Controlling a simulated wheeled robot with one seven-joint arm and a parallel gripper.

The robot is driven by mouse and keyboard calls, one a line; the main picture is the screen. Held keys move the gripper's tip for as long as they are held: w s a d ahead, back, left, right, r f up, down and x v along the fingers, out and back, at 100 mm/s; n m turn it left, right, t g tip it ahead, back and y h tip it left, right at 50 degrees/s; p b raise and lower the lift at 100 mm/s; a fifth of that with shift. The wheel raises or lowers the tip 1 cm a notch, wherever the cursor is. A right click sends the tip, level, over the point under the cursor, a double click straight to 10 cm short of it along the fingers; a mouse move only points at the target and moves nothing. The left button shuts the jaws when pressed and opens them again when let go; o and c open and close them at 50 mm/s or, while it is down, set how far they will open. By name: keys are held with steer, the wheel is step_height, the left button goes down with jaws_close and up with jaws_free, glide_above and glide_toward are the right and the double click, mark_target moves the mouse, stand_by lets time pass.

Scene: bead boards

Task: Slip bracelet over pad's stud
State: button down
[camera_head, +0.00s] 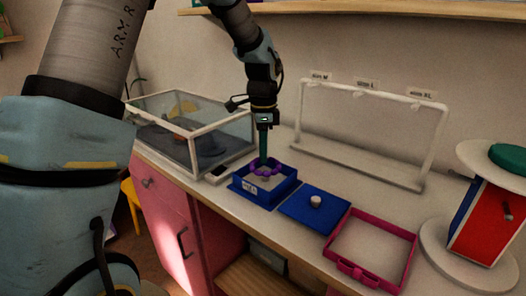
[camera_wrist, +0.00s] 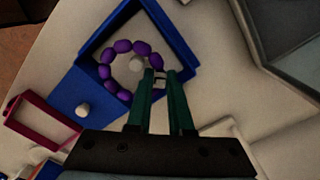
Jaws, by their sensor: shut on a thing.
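The bracelet is a ring of purple beads (camera_head: 262,171), seen at the blue open box. In the wrist view its beads (camera_wrist: 122,46) curve in a loop, and its near end lies at my fingertips. My gripper (camera_head: 264,160) points down over the box and is shut on the bracelet; a small pale piece shows between the fingertips (camera_wrist: 160,78). I cannot tell whether the bracelet touches the box floor. The blue pad (camera_head: 300,205) lies right of the box, with a short pale stud (camera_head: 316,201) upright on it. The stud (camera_wrist: 82,110) is outside the bracelet's loop.
The blue box (camera_head: 279,188) has raised walls around the bracelet. A pink-rimmed tray (camera_head: 409,262) lies right of the pad. A white rack (camera_head: 365,91) stands behind. A glass case (camera_head: 190,128) is at left, and a red and blue stand (camera_head: 489,222) at right.

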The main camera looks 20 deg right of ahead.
steer(key=shift+c, duration=1.7)
jaws_free()
steer(key=shift+r+p, duration=3.3)
steer(key=shift+r, duration=0.75)
steer(key=shift+s, duration=0.1)
